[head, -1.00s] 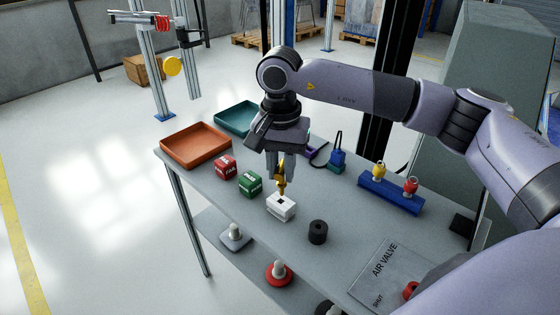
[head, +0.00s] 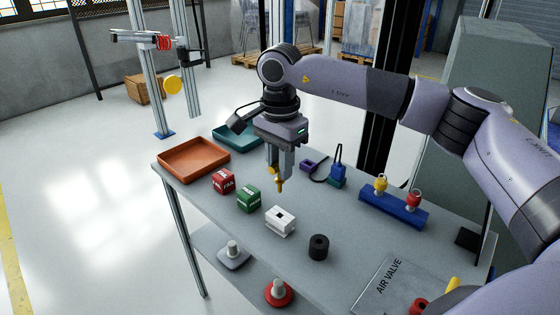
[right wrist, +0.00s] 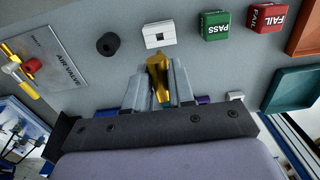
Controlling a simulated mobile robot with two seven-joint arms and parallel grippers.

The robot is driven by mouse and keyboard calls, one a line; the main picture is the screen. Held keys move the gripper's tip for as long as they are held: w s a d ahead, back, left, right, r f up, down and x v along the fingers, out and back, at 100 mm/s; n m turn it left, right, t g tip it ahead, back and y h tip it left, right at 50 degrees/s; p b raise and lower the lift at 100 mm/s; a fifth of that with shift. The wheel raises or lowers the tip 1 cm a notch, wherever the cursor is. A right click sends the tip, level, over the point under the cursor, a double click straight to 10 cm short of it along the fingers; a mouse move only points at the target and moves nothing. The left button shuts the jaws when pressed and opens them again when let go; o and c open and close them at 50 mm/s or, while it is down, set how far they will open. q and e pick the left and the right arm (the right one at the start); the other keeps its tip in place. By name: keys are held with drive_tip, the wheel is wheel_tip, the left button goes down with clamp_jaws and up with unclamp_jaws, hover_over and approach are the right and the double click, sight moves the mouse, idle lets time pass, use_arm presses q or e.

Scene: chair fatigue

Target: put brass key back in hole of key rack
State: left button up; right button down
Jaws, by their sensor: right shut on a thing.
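My right gripper (head: 279,176) is shut on the brass key (head: 280,186), which hangs tip down in the air above the table. In the right wrist view the brass key (right wrist: 158,75) sits between the two fingers. A white block (head: 280,221) with a dark square hole stands below and apart from the key. A blue rack (head: 393,207) at the right of the table, seemingly the key rack, holds a yellow-topped piece (head: 380,186) and a red-topped piece (head: 413,200). I cannot make out an empty hole in it. My left gripper is not in view.
A red FAIL cube (head: 223,181), a green PASS cube (head: 248,199) and a black ring (head: 318,247) stand on the table. Orange (head: 193,158) and teal (head: 236,138) trays are at the back left.

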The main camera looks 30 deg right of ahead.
sight(280, 185)
drive_tip(key=shift+f+b, duration=1.4)
drive_tip(key=shift+f, duration=1)
drive_tip(key=shift+f+b, duration=0.3)
drive_tip(key=shift+f, duration=0.2)
drive_tip(key=shift+f+b, duration=1.1)
drive_tip(key=shift+f, duration=1)
drive_tip(key=c, duration=0.9)
unclamp_jaws()
